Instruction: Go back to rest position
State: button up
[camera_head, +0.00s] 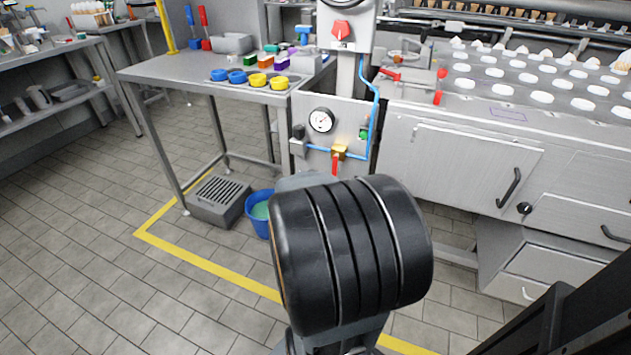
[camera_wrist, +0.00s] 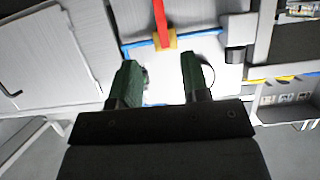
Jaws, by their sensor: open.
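My gripper (camera_wrist: 159,61) shows in the wrist view with its two dark green fingers apart and nothing between them. It faces the grey valve panel, which also shows in the head view (camera_head: 312,108). Beyond the fingertips are the brass valve (camera_wrist: 165,40) and its red lever (camera_wrist: 159,14), apart from the fingers as far as I can tell. The lever hangs down in the head view (camera_head: 335,163). A round gauge (camera_head: 321,120) is partly behind a finger in the wrist view. In the head view my black arm link fills the middle front and hides my gripper.
A steel table (camera_head: 172,69) with blue and yellow rings stands left of the panel. A blue bucket (camera_head: 258,226) and a grated box (camera_head: 218,201) sit on the floor below. A steel machine (camera_head: 460,167) stands at right. The tiled floor at left is clear.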

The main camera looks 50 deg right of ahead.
jog(key=w+a+r+n+t+y+p, duration=0.3)
jog(key=w+a+r+n+y+p, duration=0.15)
jog(key=a+r+p, duration=0.3)
jog(key=w+a+r+n+t+y+p, duration=0.3)
jog(key=w+a+r+y+p, duration=0.25)
jog(key=a+r, duration=0.3)
jog(key=s+a+r+n+g+y+p, duration=0.3)
jog(key=s+a+r+n+g+p, duration=0.3)
jog(key=s+a+r+p, duration=0.5)
jog(key=a+n+p, duration=0.1)
jog(key=a+p, duration=0.1)
jog(key=shift+a+r+g+p, duration=0.15)
jog(key=shift+a+g+p, duration=0.15)
jog(key=shift+a+p, duration=0.1)
jog(key=shift+d, duration=0.15)
